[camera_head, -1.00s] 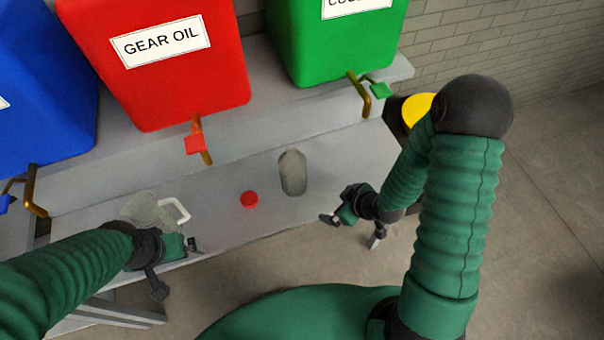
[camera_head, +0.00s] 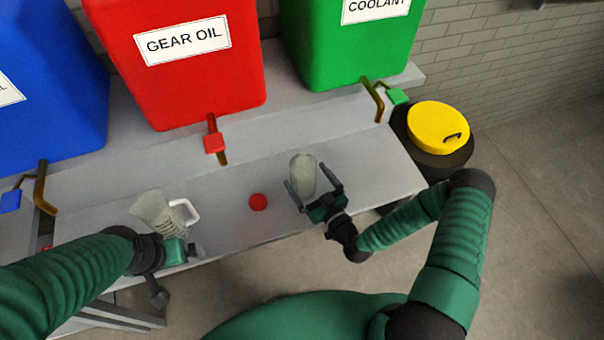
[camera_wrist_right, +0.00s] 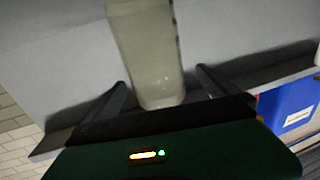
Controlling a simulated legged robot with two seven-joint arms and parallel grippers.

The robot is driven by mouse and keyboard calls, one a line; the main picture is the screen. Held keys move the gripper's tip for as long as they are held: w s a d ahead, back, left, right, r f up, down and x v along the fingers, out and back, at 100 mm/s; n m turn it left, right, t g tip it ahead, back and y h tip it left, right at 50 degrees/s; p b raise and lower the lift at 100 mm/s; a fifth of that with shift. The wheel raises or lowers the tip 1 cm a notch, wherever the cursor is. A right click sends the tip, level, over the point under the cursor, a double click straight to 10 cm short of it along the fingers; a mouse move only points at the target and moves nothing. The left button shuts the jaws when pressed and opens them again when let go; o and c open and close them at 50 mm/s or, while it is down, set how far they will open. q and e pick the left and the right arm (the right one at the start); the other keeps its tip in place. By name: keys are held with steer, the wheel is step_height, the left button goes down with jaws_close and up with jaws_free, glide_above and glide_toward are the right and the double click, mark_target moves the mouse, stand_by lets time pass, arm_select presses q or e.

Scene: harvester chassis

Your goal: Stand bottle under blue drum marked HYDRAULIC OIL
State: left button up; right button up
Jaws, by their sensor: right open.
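The clear, greyish bottle (camera_head: 302,172) stands on the grey bench, right of the red drum's tap. My right gripper (camera_head: 311,187) is open, with its fingers on either side of the bottle's lower part. In the right wrist view the bottle (camera_wrist_right: 148,55) is between the spread fingers (camera_wrist_right: 160,88), with gaps at both sides. The blue drum (camera_head: 50,95) is at the far left; its label is cut off except for a final L. Its tap (camera_head: 40,188) hangs over the bench edge. My left gripper (camera_head: 176,270) appears open, in front of the jug.
A translucent jug (camera_head: 156,212) with a white handle stands near my left gripper. A red cap (camera_head: 258,202) lies on the bench (camera_head: 235,225). The red GEAR OIL drum (camera_head: 185,75) and green COOLANT drum (camera_head: 345,50) stand behind. A yellow-lidded bin (camera_head: 438,127) stands at right.

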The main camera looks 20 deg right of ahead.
steer(key=shift+w+a, duration=0.3)
steer(key=shift+w, duration=0.2)
steer(key=shift+w+a+r, duration=0.1)
steer(key=shift+w, duration=0.25)
steer(key=w, duration=0.1)
steer(key=w+p, duration=0.1)
steer(key=w, duration=0.2)
steer(key=shift+w+f, duration=0.25)
steer(key=shift+f, duration=0.15)
steer(key=shift+s+a+r, duration=0.1)
steer(key=shift+a, duration=0.3)
steer(key=c, duration=1)
arm_select(q)
steer(key=shift+s+d+r, duration=0.1)
steer(key=shift+d+r, duration=0.25)
steer(key=shift+r, duration=0.45)
arm_select(e)
steer(key=shift+d, duration=0.45)
steer(key=c, duration=0.7)
